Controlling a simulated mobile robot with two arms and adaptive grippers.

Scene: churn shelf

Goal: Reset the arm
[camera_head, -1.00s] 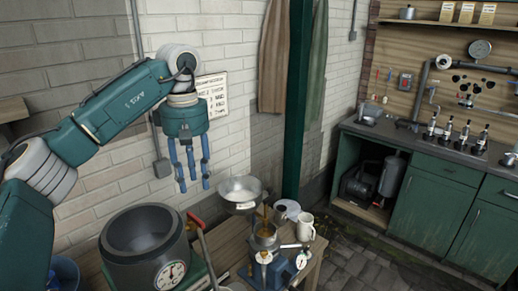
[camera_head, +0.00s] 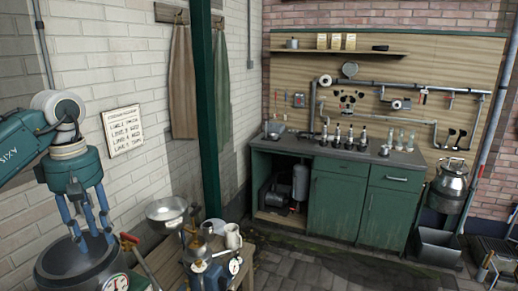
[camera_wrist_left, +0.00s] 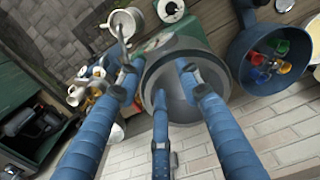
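My left gripper (camera_head: 88,235) hangs at the left of the head view, blue fingers pointing down and spread apart with nothing between them. The fingertips overlap the grey round pot (camera_head: 55,278) in the picture; they seem to be above it. In the left wrist view the open fingers (camera_wrist_left: 156,78) reach toward the same pot (camera_wrist_left: 220,95), with clear space between the tips. My right gripper is in neither view.
A wooden table holds a metal bowl (camera_head: 166,208), a small blue-based machine (camera_head: 205,272) and a pale mug (camera_head: 233,237). A green post (camera_head: 207,120) stands behind. A blue bucket (camera_wrist_left: 240,72) holds coloured items. Floor before the green cabinet (camera_head: 338,205) is clear.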

